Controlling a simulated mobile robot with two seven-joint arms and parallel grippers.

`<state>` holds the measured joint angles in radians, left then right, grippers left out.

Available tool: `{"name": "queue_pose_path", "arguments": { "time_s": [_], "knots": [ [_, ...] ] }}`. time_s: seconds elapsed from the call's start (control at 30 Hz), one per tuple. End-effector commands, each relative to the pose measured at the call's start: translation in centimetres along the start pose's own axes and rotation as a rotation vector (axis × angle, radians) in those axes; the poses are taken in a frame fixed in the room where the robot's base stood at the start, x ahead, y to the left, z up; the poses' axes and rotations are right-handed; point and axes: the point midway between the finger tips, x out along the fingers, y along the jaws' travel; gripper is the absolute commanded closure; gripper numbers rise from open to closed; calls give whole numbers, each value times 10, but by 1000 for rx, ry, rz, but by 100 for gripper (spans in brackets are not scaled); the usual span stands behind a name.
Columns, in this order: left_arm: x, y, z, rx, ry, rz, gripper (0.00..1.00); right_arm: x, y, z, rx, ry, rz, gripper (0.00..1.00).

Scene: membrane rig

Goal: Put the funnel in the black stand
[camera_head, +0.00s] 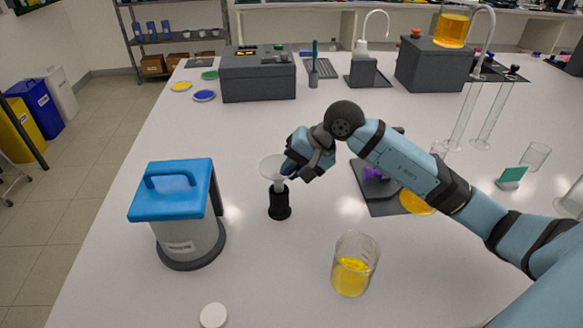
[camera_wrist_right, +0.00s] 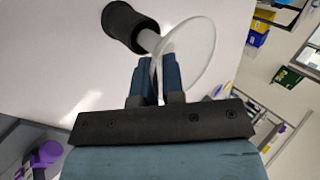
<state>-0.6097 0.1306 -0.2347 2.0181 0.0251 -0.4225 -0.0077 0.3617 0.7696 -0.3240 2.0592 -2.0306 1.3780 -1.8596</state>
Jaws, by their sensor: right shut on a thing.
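The translucent white funnel (camera_head: 271,168) is upright over the black stand (camera_head: 279,203), near the middle of the bench. In the head view its lower part reaches the stand's top. In the right wrist view the funnel (camera_wrist_right: 190,52) shows its wide cone, and its stem points to the mouth of the black stand (camera_wrist_right: 128,24). I cannot tell how deep the stem sits. My right gripper (camera_head: 288,168) is shut on the funnel's rim, and its fingers also show in the right wrist view (camera_wrist_right: 157,68). My left gripper is not in view.
A blue-lidded container (camera_head: 180,212) stands left of the stand. A beaker of yellow liquid (camera_head: 354,264) is at the front right, and a white cap (camera_head: 213,315) lies at the front. A dark plate (camera_head: 384,205) lies under my right arm. The bench behind the stand is clear.

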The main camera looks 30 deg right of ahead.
Motion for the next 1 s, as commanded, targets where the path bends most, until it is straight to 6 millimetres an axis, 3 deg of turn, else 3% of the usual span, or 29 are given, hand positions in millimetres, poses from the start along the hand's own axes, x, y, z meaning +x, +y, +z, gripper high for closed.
{"name": "queue_pose_path", "arguments": {
  "time_s": [1.0],
  "knots": [
    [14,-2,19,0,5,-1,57,20,15,0,0,1,0,100]
  ]
}}
